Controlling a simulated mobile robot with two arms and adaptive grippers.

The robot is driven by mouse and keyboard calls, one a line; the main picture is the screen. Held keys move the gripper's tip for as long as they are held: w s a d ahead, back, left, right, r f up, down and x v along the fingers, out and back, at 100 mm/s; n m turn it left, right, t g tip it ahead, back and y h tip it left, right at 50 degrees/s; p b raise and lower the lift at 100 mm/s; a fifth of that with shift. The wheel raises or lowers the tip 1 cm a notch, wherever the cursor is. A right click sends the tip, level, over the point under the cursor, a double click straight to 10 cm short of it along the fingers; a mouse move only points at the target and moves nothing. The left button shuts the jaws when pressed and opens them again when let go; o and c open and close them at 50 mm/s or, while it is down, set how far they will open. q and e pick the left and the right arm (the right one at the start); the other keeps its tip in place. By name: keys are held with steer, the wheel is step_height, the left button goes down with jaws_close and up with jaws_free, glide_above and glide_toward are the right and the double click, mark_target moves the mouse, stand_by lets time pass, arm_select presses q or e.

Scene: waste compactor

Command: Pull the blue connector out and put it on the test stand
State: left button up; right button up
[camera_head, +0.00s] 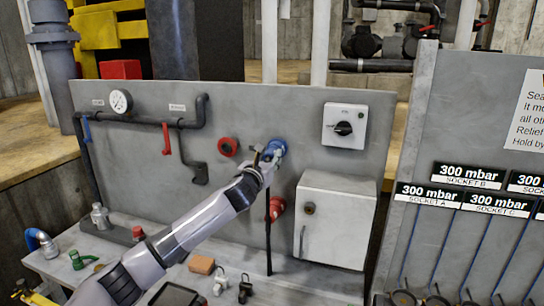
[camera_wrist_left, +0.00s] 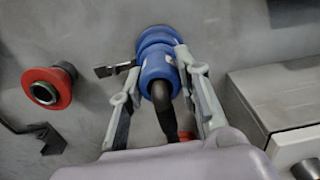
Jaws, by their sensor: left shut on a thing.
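The blue connector (camera_head: 275,148) sits at the grey panel (camera_head: 300,103), with a dark cable hanging down from it. In the left wrist view the blue connector (camera_wrist_left: 158,65) shows a wider blue collar against the panel, and its black cable comes toward me. My left gripper (camera_head: 266,160) is at the connector. In the left wrist view its fingers (camera_wrist_left: 155,80) lie on both sides of the blue body, shut on it. I cannot tell whether the connector is fully seated. My right gripper is not in view. No test stand can be made out with certainty; labelled sockets (camera_head: 445,195) show at the right.
A red round socket (camera_head: 228,147) is left of the connector. A grey box (camera_head: 335,220) and a rotary switch (camera_head: 344,126) are to its right. Pipes with red and blue levers run at the left.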

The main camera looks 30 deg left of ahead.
arm_select(q)
steer(key=shift+f, duration=0.1)
steer(key=shift+s+d+p, duration=0.1)
steer(key=shift+s+p, duration=0.25)
steer(key=shift+s, duration=0.1)
steer(key=shift+w, duration=0.1)
stand_by(0.3)
steer(key=shift+p+v, duration=0.45)
steer(key=shift+v, duration=2.4)
